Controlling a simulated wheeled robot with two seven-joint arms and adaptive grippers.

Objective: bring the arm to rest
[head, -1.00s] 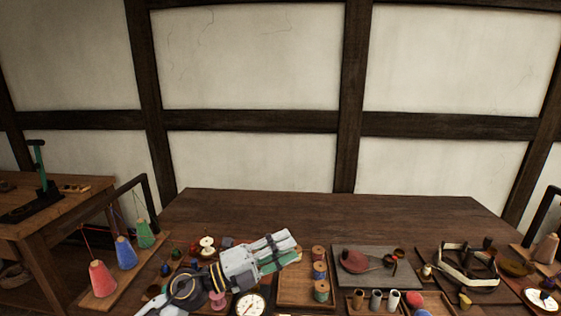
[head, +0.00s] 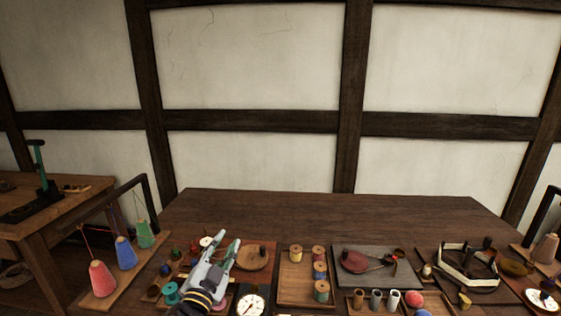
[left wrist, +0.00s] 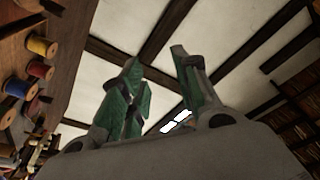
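My left gripper (head: 226,241) is raised over the left part of the dark wooden table (head: 345,212). Its arm comes up from the lower edge, and its fingers point up and slightly right. In the left wrist view the two green-padded fingers (left wrist: 156,58) stand apart with nothing between them, so it is open and empty. They point towards the wall and its dark beams. The gripper hides part of the tabletop objects behind it. My right gripper does not show in either view.
A wooden tray with thread spools (head: 320,272) lies right of the gripper, and a white dial (head: 250,305) lies below it. Coloured thread cones (head: 103,279) stand at the left. A grey slab (head: 377,280) lies further right. The table's back strip is clear.

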